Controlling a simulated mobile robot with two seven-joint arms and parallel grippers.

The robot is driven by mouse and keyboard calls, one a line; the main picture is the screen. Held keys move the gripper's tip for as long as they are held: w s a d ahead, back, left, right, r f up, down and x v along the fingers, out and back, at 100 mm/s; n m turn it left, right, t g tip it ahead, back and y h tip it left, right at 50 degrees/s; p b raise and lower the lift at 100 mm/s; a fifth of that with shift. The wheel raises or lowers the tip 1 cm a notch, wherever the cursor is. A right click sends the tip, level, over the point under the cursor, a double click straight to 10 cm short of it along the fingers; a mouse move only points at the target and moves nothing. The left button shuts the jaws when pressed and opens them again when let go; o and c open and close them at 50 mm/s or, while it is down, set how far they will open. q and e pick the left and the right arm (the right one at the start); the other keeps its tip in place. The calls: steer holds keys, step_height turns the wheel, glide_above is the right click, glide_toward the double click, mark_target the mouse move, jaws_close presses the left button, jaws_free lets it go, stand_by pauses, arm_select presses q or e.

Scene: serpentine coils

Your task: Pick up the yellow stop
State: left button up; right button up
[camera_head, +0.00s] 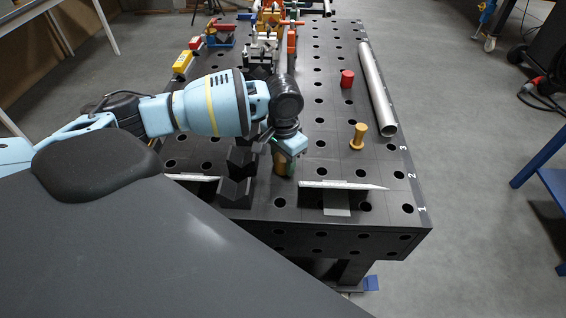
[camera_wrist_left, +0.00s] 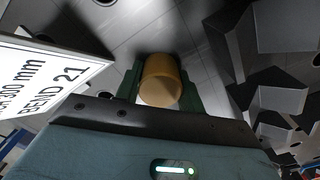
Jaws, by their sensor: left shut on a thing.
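A yellow stop (camera_wrist_left: 160,80), a short round peg, is between the fingers of my left gripper (camera_wrist_left: 160,92) in the left wrist view. I cannot tell whether the stop's base touches the table. Another yellow stop (camera_head: 357,137) stands upright on the table to the right, apart from the gripper. My right gripper is not in view.
Black V-shaped blocks (camera_head: 240,170) stand just left of the gripper. A white sign plate (camera_head: 343,186) is to its right, with lettering in the left wrist view (camera_wrist_left: 45,75). A red stop (camera_head: 347,78) and a metal tube (camera_head: 377,88) lie farther back on the perforated table (camera_head: 400,222).

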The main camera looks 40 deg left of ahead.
arm_select(q)
steer(key=shift+r, duration=0.15)
